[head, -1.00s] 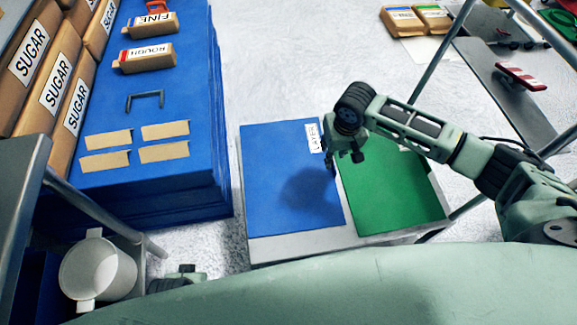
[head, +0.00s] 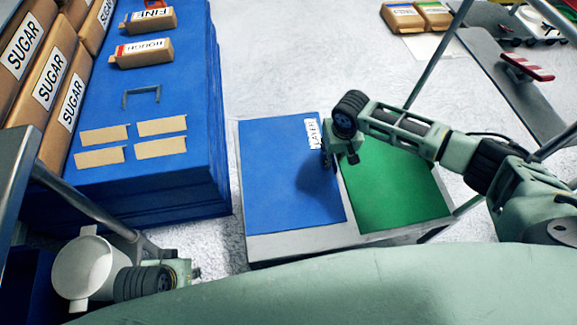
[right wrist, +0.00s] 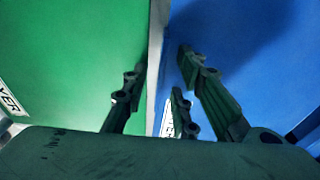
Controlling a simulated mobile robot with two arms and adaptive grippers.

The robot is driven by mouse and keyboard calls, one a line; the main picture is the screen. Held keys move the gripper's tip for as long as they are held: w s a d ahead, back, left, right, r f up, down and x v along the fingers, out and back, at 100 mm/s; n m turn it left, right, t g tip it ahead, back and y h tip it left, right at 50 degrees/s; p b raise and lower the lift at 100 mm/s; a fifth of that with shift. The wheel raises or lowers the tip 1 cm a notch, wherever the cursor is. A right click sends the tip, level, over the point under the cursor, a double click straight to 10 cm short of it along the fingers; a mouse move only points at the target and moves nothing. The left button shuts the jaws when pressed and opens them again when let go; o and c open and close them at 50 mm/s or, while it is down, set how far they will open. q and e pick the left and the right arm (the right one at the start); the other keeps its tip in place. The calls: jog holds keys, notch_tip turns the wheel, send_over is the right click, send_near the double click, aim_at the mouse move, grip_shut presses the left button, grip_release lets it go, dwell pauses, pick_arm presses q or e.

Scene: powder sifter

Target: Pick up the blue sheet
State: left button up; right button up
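The blue sheet (head: 285,185) lies flat on the light table, with a white label (head: 312,133) near its far right corner. In the right wrist view, the blue sheet (right wrist: 265,60) fills the right side. My right gripper (head: 328,163) is over its right edge, beside the green sheet (head: 395,185). In the right wrist view, the right gripper's fingers (right wrist: 163,62) are spread, one over the green side and the others over the blue. Contact with the sheet cannot be told. My left gripper (head: 190,272) is at the lower left, its fingers mostly hidden.
A white pitcher-like container (head: 85,268) stands beside my left gripper. A large blue block (head: 205,130) with boxes and tan cards is at the left, beside sugar bags (head: 48,80). A grey frame (head: 430,70) and shelf (head: 505,85) stand at the right.

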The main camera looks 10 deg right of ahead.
jog(key=shift+c, duration=0.4)
grip_shut()
jog(key=shift+r, duration=0.2)
